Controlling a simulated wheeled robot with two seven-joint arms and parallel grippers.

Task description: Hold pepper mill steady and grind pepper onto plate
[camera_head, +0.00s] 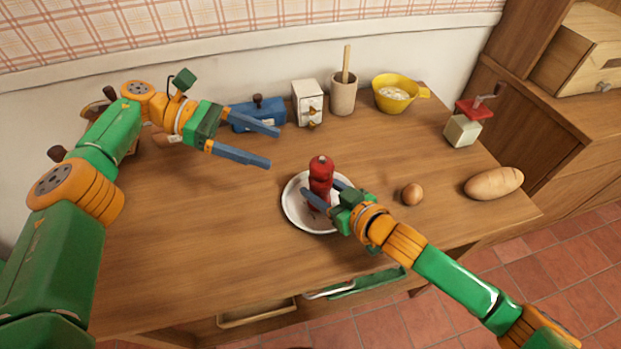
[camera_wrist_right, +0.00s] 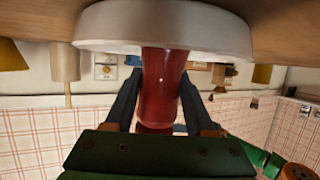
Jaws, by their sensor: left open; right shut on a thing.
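A red pepper mill (camera_head: 320,174) stands upright over the white plate (camera_head: 291,211) near the middle of the table. My right gripper (camera_head: 321,193) is shut on the mill's body, with one finger on each side. In the right wrist view the mill (camera_wrist_right: 162,85) shows between the two blue fingers, with the plate (camera_wrist_right: 110,26) beside its lower end. I cannot tell whether the mill's base touches the plate. My left gripper (camera_head: 274,146) is open and empty above the table, to the left of and behind the mill.
A brown egg (camera_head: 412,194) and a bread loaf (camera_head: 493,183) lie to the right. Along the back stand a blue box (camera_head: 259,114), a white box (camera_head: 307,101), a utensil crock (camera_head: 343,95), a yellow bowl (camera_head: 394,82) and a red-topped grinder (camera_head: 463,130). The left front table is clear.

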